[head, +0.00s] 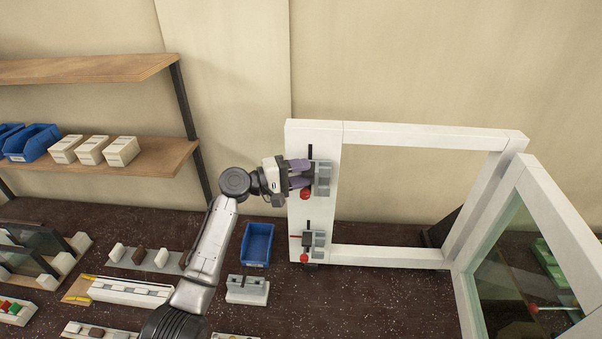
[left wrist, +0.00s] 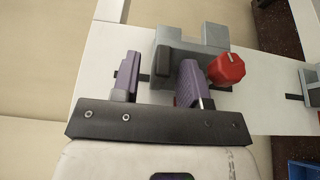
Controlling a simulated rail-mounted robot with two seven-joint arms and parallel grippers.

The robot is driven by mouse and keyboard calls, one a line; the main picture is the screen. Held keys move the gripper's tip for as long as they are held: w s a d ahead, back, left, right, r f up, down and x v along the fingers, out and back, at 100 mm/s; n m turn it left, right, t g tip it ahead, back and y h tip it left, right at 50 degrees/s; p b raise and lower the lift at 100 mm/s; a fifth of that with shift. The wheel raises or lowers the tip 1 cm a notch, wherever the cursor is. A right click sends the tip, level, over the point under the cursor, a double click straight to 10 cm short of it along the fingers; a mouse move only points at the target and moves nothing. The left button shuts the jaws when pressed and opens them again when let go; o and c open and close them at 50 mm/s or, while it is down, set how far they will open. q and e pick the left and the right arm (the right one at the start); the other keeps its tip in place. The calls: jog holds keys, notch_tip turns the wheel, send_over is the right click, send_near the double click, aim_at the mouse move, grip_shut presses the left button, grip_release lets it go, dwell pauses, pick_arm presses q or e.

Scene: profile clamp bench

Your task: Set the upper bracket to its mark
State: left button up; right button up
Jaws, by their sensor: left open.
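The upper bracket (head: 323,180) is a grey stepped block on the white upright of the frame, with a red knob (head: 305,194) at its lower side. In the left wrist view the bracket (left wrist: 205,40) and red knob (left wrist: 227,69) sit just beyond my fingers. My left gripper (head: 300,175) is open at the bracket, its purple fingers (left wrist: 160,78) either side of the bracket's dark tab (left wrist: 179,56). I cannot tell whether they touch it. A dark slot (head: 310,152) shows above the bracket. A bit of red shows behind one finger; the mark is not clear.
The lower bracket (head: 318,239) with its own red knob (head: 304,258) sits below on the same white upright (head: 298,215). A blue bin (head: 257,244) and grey block (head: 247,289) stand on the dark bench. A glazed frame (head: 530,260) stands at the right.

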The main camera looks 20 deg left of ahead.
pick_arm(q)
jog(key=b+v, duration=0.3)
jog(key=v, duration=1)
jog(key=shift+s+a, duration=0.25)
